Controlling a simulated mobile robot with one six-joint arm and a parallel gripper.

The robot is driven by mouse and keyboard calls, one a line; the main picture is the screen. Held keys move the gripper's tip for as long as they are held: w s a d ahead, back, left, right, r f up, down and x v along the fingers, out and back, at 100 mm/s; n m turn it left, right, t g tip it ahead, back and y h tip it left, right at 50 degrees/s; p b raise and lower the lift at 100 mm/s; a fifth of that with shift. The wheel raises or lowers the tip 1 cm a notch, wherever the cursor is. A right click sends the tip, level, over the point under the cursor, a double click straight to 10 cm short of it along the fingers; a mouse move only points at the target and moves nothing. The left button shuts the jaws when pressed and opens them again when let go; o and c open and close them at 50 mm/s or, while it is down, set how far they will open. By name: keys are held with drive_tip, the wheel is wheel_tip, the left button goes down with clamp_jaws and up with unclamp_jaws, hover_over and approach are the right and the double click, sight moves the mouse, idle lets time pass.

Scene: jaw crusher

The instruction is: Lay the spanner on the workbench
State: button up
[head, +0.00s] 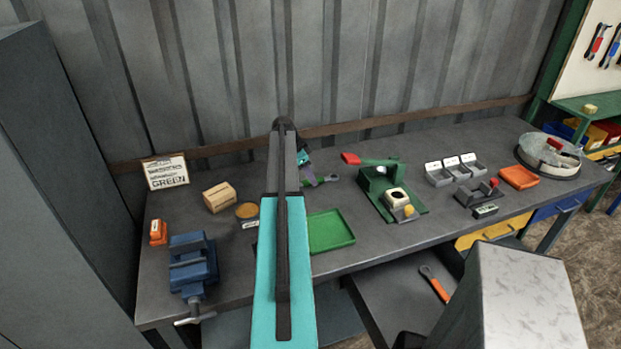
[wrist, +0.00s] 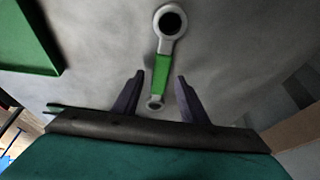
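A spanner with a green handle and grey ring ends (wrist: 161,72) appears to lie on the grey workbench (head: 400,150). In the head view it shows (head: 322,180) just right of my arm, partly hidden. My gripper (wrist: 160,77) is open, with a finger on either side of the handle's lower end and a visible gap on both sides. In the head view my gripper (head: 304,160) is low over the bench, mostly hidden behind my arm. An orange-handled tool (head: 435,284) lies on a grey surface below the bench top.
A green tray (head: 330,231) is close to the spanner's near side. A green press-like fixture (head: 380,185) stands to the right. A cardboard box (head: 219,197), a blue vise (head: 192,265) and a GREEN sign (head: 166,172) are on the left. The corrugated wall closes the back.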

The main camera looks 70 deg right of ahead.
drive_tip(key=b+v, duration=0.3)
drive_tip(key=v, duration=0.8)
drive_tip(key=shift+w+a, duration=0.1)
idle(0.5)
